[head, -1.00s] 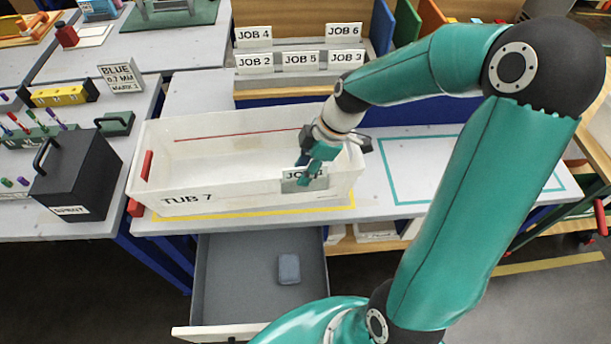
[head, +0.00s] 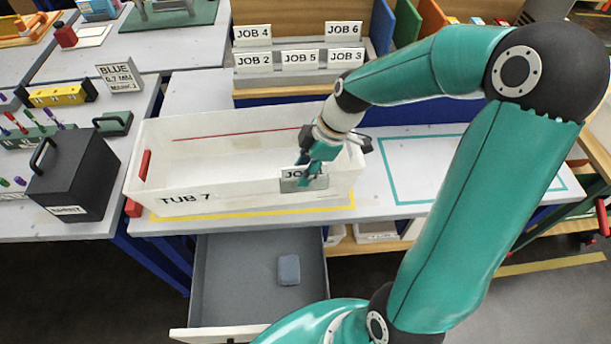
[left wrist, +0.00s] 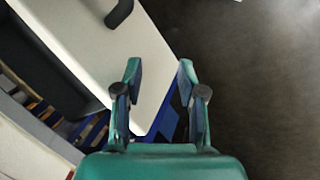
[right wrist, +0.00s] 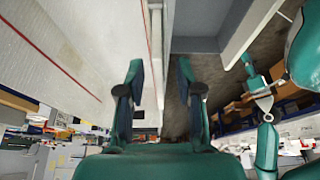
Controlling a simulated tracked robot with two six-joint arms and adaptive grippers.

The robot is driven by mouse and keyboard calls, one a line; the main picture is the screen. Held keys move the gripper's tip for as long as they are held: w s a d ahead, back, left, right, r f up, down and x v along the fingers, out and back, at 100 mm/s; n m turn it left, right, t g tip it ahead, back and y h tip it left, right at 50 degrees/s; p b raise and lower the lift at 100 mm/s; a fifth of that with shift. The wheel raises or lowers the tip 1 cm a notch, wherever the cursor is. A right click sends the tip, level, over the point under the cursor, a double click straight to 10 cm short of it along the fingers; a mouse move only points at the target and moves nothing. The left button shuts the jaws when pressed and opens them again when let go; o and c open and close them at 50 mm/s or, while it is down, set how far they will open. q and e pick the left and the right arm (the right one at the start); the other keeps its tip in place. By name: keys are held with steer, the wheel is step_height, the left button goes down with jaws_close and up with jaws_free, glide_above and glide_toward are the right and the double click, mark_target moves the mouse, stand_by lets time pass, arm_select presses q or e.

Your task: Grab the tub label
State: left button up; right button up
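The tub label (head: 290,186) is a pale card on the front wall of the white tub (head: 240,190), towards its right end. Its text starts "JO"; my right gripper's fingers hide the rest. My right gripper (head: 308,176) is at the label from above, in front of it in the head view. In the right wrist view its fingers (right wrist: 158,78) are apart, with the tub's front wall (right wrist: 154,45) running between them. I cannot tell whether they touch the label. My left gripper (left wrist: 158,78) is open and empty in the left wrist view, out of the head view.
Several job cards (head: 301,59) stand in a rack behind the tub. A teal-outlined area (head: 425,165) to the right is clear. An open drawer (head: 235,280) below holds a grey-blue block (head: 288,269). A black box (head: 75,180) stands left of the tub.

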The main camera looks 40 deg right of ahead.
jaws_close()
stand_by(0.3)
